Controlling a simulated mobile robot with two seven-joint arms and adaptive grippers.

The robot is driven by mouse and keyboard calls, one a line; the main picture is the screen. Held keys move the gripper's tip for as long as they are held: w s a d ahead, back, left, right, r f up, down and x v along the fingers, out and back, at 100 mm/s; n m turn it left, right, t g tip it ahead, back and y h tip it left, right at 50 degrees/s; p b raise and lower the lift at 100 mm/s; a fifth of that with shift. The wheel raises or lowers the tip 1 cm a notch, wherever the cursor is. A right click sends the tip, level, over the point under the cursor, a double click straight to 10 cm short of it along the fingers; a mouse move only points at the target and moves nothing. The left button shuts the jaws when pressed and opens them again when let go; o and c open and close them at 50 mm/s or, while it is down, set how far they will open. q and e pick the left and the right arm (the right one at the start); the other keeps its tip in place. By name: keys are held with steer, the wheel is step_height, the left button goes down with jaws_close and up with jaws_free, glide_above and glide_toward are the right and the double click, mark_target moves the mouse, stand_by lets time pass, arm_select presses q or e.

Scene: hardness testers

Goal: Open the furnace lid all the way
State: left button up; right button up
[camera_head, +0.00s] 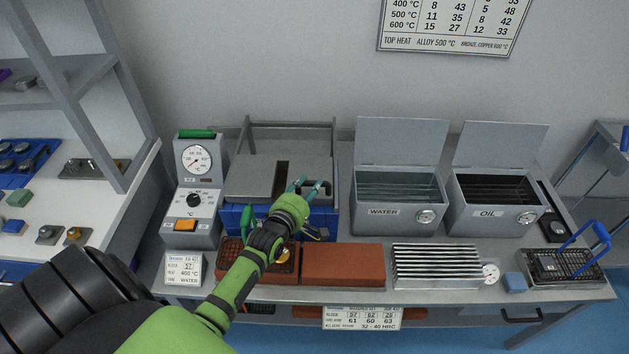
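The furnace (236,216) has a blue body and stands on the bench right of the control box. A grey frame rises behind the lid. My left gripper (308,187) is over the lid's front right part, its two teal fingers apart with nothing visible between them. I cannot tell whether the fingers touch the lid. My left wrist and forearm hide part of the furnace front. My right gripper is out of view.
The control box (198,190) with a dial stands left. The water tank (399,196) and oil tank (494,192) stand right with raised lids. A brick slab (342,265), a finned rack (436,267) and a blue-handled basket (560,266) line the front.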

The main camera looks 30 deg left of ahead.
mark_target(313, 184)
arm_select(q)
steer(key=shift+x, duration=1.55)
jaws_close()
steer(key=w+a+b, duration=0.1)
steer(key=w+b, duration=0.1)
steer(key=w, duration=0.1)
steer(key=w+a+b, duration=0.1)
steer(key=shift+w+a, duration=0.25)
steer(key=shift+a, duration=0.05)
steer(key=w+a, duration=0.2)
steer(key=w, duration=0.1)
steer(key=shift+w+f+b, duration=0.1)
steer(key=shift+f+b, duration=0.15)
steer(key=shift+b, duration=0.05)
steer(key=shift+s+d+r, duration=0.25)
steer(key=shift+s+d, duration=0.05)
steer(key=shift+s, duration=0.1)
jaws_free()
steer(key=shift+a+f, duration=0.1)
steer(key=shift+v, duration=3.7)
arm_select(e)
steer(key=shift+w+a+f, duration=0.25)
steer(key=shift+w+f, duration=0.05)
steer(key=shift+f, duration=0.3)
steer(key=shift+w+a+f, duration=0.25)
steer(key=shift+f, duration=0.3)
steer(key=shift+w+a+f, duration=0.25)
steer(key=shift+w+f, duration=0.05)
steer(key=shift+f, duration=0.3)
